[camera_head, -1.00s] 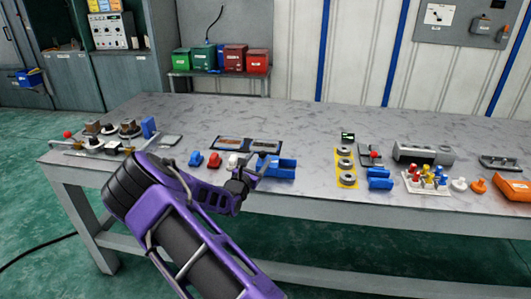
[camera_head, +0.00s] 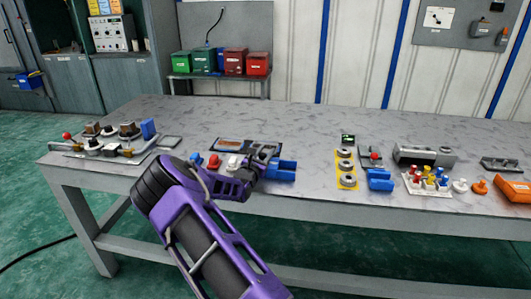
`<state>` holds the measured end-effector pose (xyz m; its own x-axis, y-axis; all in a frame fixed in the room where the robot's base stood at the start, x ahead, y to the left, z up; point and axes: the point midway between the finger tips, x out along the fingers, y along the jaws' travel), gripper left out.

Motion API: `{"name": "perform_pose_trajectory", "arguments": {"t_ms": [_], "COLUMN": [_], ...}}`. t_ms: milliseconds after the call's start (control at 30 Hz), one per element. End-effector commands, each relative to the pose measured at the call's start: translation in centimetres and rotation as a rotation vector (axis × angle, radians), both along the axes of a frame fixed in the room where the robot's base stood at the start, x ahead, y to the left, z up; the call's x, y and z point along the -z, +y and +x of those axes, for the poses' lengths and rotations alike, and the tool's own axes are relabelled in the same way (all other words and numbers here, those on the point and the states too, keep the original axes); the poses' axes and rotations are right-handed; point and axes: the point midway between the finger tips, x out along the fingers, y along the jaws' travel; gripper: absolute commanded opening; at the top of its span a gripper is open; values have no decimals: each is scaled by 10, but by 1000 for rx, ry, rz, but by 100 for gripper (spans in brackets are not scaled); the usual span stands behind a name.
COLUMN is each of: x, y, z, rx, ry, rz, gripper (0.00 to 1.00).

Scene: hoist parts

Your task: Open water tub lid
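My gripper (camera_head: 266,155) is small and dark at the end of my purple arm, low over the front middle of the bench. Its fingers blend with the dark items behind it, so I cannot tell whether it is open or shut, or touching anything. A blue open-topped bin (camera_head: 283,170) sits just right of my gripper, partly covered by it. I cannot make out which thing is the water tub, nor its lid.
The grey bench (camera_head: 240,112) is clear along the back. Blue, red and white small parts lie left of my gripper, such as the red one (camera_head: 213,161). A yellow strip with rings (camera_head: 346,168) and another blue bin (camera_head: 379,180) stand to the right.

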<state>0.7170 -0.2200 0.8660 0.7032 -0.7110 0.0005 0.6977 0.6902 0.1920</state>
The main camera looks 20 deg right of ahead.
Motion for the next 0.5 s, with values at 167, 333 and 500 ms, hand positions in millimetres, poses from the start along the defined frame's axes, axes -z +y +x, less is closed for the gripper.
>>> {"name": "perform_pose_trajectory", "arguments": {"t_ms": [167,333,500], "x": [0,0,0], "y": [1,1,1], "z": [0,0,0], "rx": [-1,-1,-1], "ry": [0,0,0], "rz": [0,0,0], "gripper": [0,0,0]}}
